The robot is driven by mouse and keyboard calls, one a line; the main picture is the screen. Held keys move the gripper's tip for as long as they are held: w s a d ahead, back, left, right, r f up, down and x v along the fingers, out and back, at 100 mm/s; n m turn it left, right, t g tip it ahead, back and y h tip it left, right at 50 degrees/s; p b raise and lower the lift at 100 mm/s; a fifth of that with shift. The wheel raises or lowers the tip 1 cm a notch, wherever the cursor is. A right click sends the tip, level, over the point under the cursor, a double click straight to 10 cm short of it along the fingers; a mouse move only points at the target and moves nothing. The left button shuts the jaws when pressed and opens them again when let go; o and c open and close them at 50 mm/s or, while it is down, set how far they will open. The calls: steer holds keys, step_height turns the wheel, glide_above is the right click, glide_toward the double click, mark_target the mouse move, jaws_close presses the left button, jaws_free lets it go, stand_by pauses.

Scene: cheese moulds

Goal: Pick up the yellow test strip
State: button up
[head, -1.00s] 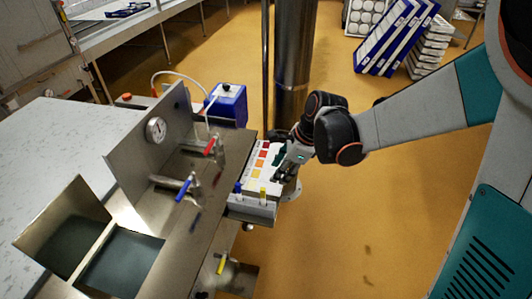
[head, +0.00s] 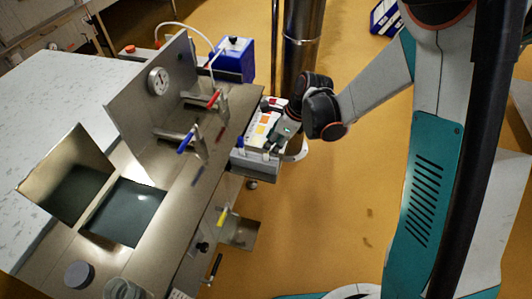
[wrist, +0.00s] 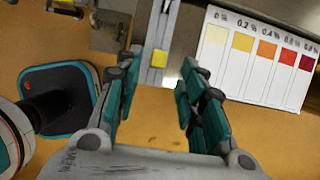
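The yellow test strip shows in the wrist view as a small yellow square (wrist: 158,58) at the end of a narrow pale piece. My gripper (wrist: 161,66) is open, with its two teal-padded fingers on either side of the yellow square. A gap shows between the square and each finger, so nothing is gripped. In the head view my gripper (head: 281,137) is at the white holder at the bench's right edge. I cannot clearly make out the yellow strip there. The colour chart (wrist: 259,55), with percent labels, stands just right of the fingers in the wrist view.
A blue peg (head: 240,142) stands on the holder's left side. The steel bench has a gauge (head: 158,81), a red-handled valve (head: 214,98) and a blue-handled valve (head: 186,143). A blue box (head: 233,60) and a steel column (head: 302,45) stand behind. Orange floor lies open to the right.

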mark_target(266, 156)
steer(key=x, duration=0.1)
steer(key=b+x, duration=0.1)
steer(key=x, duration=0.1)
steer(key=b+x, duration=0.1)
steer(key=x, duration=0.1)
steer(key=shift+s+a, duration=0.15)
steer(key=shift+a, duration=0.1)
steer(key=shift+r, duration=0.1)
steer(key=c, duration=0.8)
